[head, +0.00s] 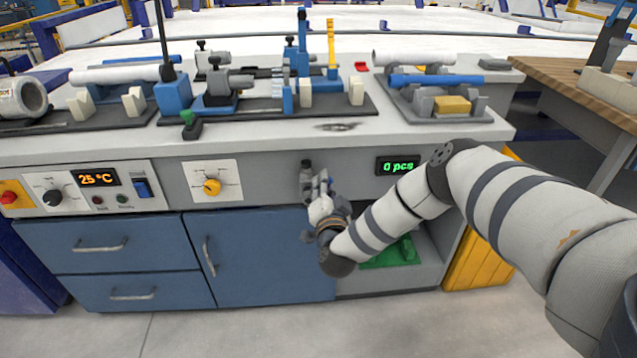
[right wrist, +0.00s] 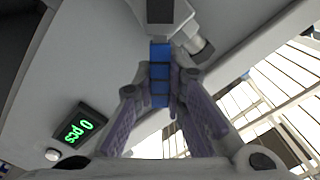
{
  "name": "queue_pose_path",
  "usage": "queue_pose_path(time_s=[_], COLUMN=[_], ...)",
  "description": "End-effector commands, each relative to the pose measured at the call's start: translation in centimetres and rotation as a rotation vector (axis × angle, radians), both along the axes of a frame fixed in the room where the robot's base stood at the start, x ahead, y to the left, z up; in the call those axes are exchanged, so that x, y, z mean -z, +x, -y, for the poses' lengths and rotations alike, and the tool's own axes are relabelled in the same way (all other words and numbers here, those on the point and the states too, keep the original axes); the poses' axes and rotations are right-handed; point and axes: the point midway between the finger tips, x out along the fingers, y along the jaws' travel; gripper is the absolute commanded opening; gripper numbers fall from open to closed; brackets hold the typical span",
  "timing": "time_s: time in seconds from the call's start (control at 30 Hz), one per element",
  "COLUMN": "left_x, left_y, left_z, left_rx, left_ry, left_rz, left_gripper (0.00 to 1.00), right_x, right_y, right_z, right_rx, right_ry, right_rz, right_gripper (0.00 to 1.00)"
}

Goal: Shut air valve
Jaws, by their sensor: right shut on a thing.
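The air valve (head: 306,168) is a small grey fitting on the grey front panel of the workbench, partly hidden behind my right gripper (head: 322,190). In the right wrist view the valve body (right wrist: 165,12) is grey, and its blue handle (right wrist: 160,52) points down between the two fingers. My right gripper (right wrist: 160,92) is shut on the blue handle, with a finger on each side of it. In the head view the handle is hidden by the gripper. My left gripper is in neither view.
A counter display (head: 398,165) reading "0 pcs" is right of the valve, and a yellow knob (head: 212,187) is left. Below are a blue cabinet door (head: 262,262) and an open shelf with a green item (head: 404,252). Pipes and fixtures cover much of the benchtop.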

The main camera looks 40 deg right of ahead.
Motion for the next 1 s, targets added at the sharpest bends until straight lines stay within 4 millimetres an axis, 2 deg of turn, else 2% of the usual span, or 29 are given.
queue_pose_path(time_s=[0.6,1.0], left_x=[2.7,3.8], left_y=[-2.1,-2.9], left_z=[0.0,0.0], left_rx=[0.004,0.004], left_ry=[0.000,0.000], left_rz=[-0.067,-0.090], left_gripper=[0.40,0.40], right_x=[3.2,4.1], right_y=[-0.9,-0.9], right_z=[1.3,1.3], right_rx=[0.002,-0.001], right_ry=[0.472,0.651], right_rz=[0.284,0.394], right_gripper=[0.00,0.00])
